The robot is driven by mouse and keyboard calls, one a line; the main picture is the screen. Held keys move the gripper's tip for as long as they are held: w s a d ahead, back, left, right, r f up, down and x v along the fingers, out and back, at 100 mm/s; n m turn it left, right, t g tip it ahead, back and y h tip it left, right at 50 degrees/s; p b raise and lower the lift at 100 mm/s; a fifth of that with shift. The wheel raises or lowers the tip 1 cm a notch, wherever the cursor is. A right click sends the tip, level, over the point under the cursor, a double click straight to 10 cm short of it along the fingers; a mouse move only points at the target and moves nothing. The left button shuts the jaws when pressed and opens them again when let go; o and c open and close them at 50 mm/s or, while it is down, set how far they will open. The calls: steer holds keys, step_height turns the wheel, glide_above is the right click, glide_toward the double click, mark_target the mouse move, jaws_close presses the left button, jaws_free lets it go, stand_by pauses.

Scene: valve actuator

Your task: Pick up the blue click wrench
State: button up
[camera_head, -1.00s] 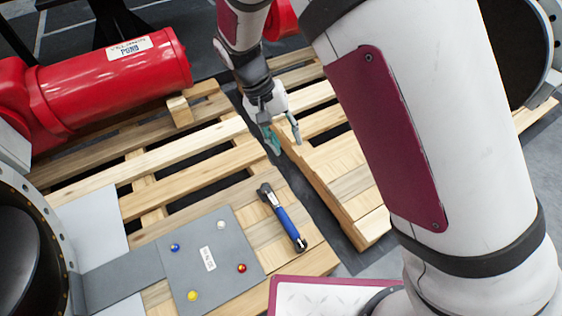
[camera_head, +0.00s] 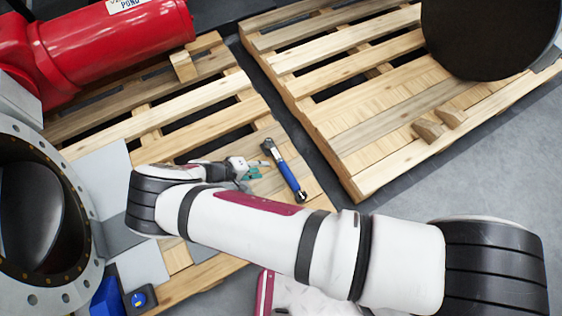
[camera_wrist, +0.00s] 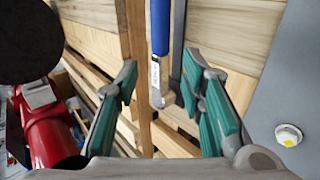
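The blue click wrench (camera_head: 287,176) lies on the wooden pallet near its right edge in the head view. It has a blue handle and a dark metal head at its upper end. My gripper (camera_head: 252,170) is just left of the wrench, apart from it. In the wrist view, my gripper (camera_wrist: 162,74) is open, with green-padded fingers wide apart and nothing gripped. There the blue handle (camera_wrist: 160,28) runs down from the top, lined up with the space between the fingers. How high the fingers are above the wrench is hard to tell.
A red cylinder (camera_head: 115,45) lies at the upper left. A flanged pipe opening (camera_head: 30,215) stands at the left. A second pallet (camera_head: 375,105) lies across a dark gap, with a large dark round part (camera_head: 490,35) on it. A grey plate is mostly behind my arm.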

mark_target(281, 167)
steer(key=b+x, duration=0.3)
steer(key=x, duration=1.1)
jaws_close()
